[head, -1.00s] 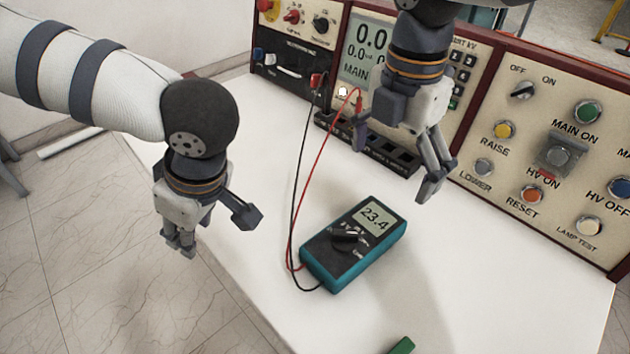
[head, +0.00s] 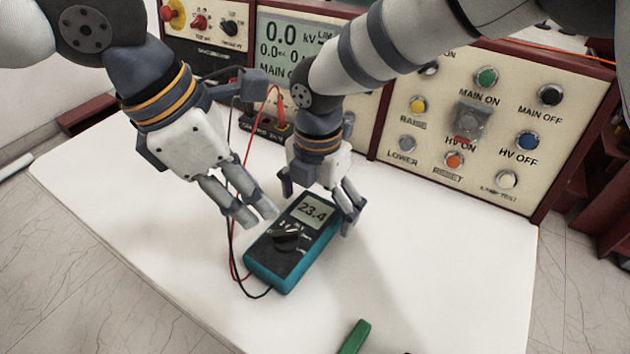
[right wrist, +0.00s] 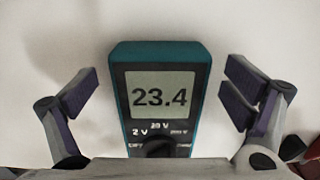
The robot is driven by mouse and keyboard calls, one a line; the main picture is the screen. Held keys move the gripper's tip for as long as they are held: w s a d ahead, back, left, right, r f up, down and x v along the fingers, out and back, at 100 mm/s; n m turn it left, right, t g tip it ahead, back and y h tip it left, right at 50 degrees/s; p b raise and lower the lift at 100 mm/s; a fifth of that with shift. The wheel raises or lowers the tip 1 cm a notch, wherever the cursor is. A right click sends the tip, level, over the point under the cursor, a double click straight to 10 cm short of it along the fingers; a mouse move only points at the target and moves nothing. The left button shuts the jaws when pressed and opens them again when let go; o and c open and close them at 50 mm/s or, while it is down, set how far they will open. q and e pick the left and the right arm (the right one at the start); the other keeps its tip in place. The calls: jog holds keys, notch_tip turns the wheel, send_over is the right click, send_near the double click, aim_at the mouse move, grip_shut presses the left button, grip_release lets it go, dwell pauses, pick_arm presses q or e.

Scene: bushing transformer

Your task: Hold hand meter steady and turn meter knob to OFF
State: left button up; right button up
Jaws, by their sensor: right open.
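The hand meter (head: 262,262), teal with a dark face, lies on the white table; its screen reads 23.4. Its black knob (head: 287,239) is on the lower half of the face; its exact setting is unclear. My right gripper (head: 318,200) is open, with fingers on either side of the meter's screen end. In the right wrist view the meter (right wrist: 117,80) sits between the spread fingers, with gaps on both sides; the knob (right wrist: 160,146) is partly cut off. My left gripper (head: 258,147) is open and empty, above and left of the meter.
Red and black leads (head: 232,245) run along the meter's left side to the control panel (head: 440,130) behind. A green object (head: 354,338) lies at the front. The white table (head: 430,260) is clear to the right.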

jog(key=shift+f, duration=0.55)
